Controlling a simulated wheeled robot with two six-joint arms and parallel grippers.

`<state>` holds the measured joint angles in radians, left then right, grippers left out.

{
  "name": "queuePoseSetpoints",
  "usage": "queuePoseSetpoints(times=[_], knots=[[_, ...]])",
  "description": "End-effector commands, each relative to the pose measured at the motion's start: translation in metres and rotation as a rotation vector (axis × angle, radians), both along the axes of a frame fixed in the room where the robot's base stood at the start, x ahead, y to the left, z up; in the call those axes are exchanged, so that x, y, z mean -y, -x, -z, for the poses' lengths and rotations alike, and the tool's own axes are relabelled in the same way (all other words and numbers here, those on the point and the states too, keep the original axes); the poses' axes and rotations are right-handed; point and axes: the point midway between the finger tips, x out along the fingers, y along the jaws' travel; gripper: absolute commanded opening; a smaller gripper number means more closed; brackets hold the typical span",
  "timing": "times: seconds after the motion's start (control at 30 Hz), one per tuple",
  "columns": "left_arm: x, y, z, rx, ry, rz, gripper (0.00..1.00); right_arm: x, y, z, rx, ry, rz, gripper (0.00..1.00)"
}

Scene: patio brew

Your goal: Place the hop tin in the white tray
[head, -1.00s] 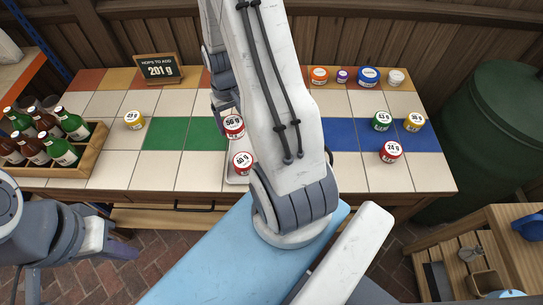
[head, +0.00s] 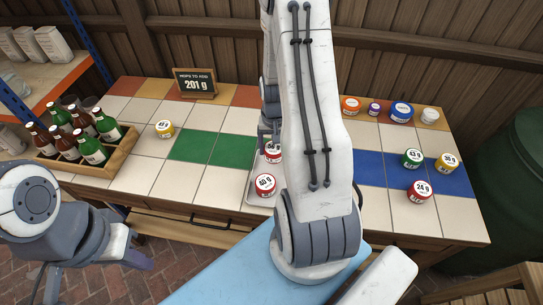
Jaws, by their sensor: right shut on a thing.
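A red tin with a white lid (head: 273,153) is at the back of the white tray (head: 251,188); its label is partly covered now. My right gripper (head: 269,138) is shut on this tin from above. I cannot tell whether the tin touches the tray floor. A second red tin, labelled 60 g (head: 265,186), stands in the front of the tray. My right arm hides the tray's right part. My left gripper (head: 98,275) hangs empty in front of the table at lower left, its fingers apart.
A sign reading 201 g (head: 195,83) stands at the back. A yellow tin (head: 165,129) sits left of the green tiles (head: 203,147). A bottle crate (head: 122,156) is at left. Several tins, including a red 24 g one (head: 419,191), stand at right.

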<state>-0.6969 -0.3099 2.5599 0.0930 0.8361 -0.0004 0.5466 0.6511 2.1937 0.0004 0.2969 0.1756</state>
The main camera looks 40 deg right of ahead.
Motion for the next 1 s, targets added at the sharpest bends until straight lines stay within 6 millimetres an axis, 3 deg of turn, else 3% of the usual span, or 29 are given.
queuePoseSetpoints(times=[0.17,0.43,0.83,0.87,0.9,1.0], knots=[[0.000,0.000,-0.002,0.000,0.000,0.000,0.00,-0.007,-0.008,0.010,-0.001,-0.001,0.000,0.20],[0.000,0.000,-0.007,0.000,0.000,0.000,0.00,-0.007,-0.007,0.044,-0.002,-0.001,0.001,0.20],[0.000,0.000,-0.003,0.000,0.000,0.000,0.00,-0.007,-0.008,0.051,0.000,0.000,0.001,0.20],[0.000,0.000,-0.003,0.000,0.000,0.000,0.00,-0.007,-0.008,0.051,0.000,0.000,0.001,0.81],[0.000,0.000,-0.004,0.000,0.000,0.000,0.00,-0.007,-0.008,0.050,0.000,0.000,0.000,0.96],[0.000,0.000,-0.004,0.000,0.000,0.000,0.00,-0.007,-0.008,0.050,0.000,0.000,0.001,1.00]])
